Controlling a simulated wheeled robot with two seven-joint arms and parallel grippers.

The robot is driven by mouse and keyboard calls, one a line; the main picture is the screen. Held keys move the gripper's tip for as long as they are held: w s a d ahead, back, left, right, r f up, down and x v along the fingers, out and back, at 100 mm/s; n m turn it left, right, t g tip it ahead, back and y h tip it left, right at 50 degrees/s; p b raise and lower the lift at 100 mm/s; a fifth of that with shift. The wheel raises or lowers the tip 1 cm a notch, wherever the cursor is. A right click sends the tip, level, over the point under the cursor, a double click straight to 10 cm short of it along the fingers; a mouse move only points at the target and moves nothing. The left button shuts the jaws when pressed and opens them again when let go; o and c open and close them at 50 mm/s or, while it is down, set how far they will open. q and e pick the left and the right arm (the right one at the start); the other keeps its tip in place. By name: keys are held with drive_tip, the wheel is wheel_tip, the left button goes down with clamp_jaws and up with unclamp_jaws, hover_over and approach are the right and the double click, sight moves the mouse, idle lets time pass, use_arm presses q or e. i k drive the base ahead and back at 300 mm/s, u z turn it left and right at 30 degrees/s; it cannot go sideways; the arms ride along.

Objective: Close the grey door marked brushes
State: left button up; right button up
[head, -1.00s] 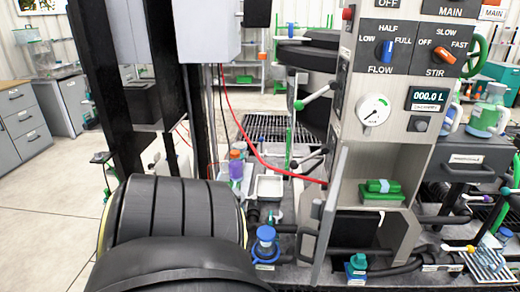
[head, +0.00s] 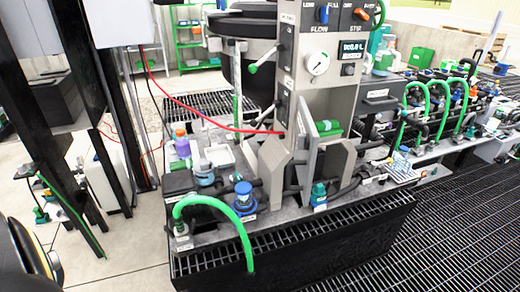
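A narrow grey door panel (head: 306,155) stands on the front of the grey column (head: 318,85), low down, in the head view. It is seen nearly edge-on and stands swung out towards me, so it looks open. I cannot read any brushes label on it. A green object (head: 328,128) sits on a ledge just right of the door. The opening below it is mostly hidden by the door and the grey leg. Neither of my grippers is in view.
A black grated ledge with a green hose (head: 246,235) lies in front of the column. A blue-capped fitting (head: 244,196) and a teal-capped fitting (head: 319,194) stand near the door's foot. A red hose (head: 205,115) crosses to the column. Dark floor grating (head: 450,230) is open at right.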

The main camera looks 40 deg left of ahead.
sight(304, 161)
drive_tip(key=u, duration=0.85)
drive_tip(key=i, duration=0.45)
